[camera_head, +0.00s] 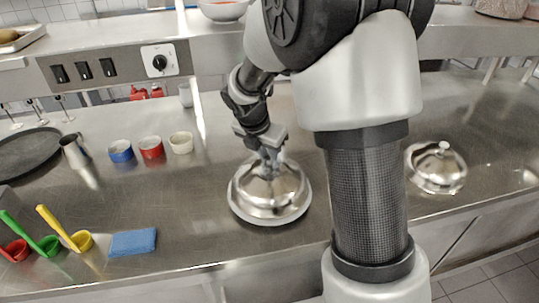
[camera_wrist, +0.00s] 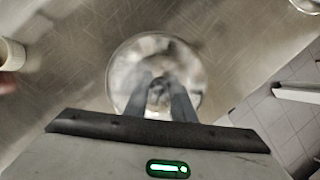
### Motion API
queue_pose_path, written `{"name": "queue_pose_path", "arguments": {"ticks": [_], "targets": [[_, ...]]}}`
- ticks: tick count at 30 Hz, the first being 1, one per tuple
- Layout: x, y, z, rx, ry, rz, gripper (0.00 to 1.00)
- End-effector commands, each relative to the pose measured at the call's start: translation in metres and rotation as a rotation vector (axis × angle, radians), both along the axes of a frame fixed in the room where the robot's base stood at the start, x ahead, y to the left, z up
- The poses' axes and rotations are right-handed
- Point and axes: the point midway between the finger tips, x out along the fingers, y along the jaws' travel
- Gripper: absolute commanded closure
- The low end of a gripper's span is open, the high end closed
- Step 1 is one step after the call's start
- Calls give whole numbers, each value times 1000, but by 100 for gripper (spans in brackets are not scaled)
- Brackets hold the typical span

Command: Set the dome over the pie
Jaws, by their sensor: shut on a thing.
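A shiny silver dome (camera_head: 262,200) is on the counter's middle, roughly level, in the head view. A pale rim (camera_head: 272,221) shows under its lower edge, perhaps a plate; I cannot tell whether the dome touches it. My gripper (camera_head: 268,160) points down and is shut on the knob at the dome's top. In the wrist view, the round dome (camera_wrist: 187,62) lies below my fingers (camera_wrist: 159,92), which close around its knob. No pie shows; anything under the dome is hidden. A second silver dome (camera_head: 437,172) stands on the counter to the right, behind my arm.
Blue, red and cream cups (camera_head: 151,148) stand left of the dome, with a metal jug (camera_head: 73,152) and dark round pan (camera_head: 28,152) farther left. A blue cloth (camera_head: 133,242) and coloured ladles (camera_head: 73,236) lie at the front left. Bare counter surrounds the middle dome.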

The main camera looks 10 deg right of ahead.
Motion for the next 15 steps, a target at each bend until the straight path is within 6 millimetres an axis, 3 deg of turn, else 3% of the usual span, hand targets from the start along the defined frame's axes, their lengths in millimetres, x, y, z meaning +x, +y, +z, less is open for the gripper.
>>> {"name": "queue_pose_path", "arguments": {"ticks": [1, 4, 15], "targets": [[0, 0, 1, 0, 0, 0, 74], [0, 0, 1, 0, 0, 0, 59], [1, 0, 7, 0, -2, 2, 59]]}}
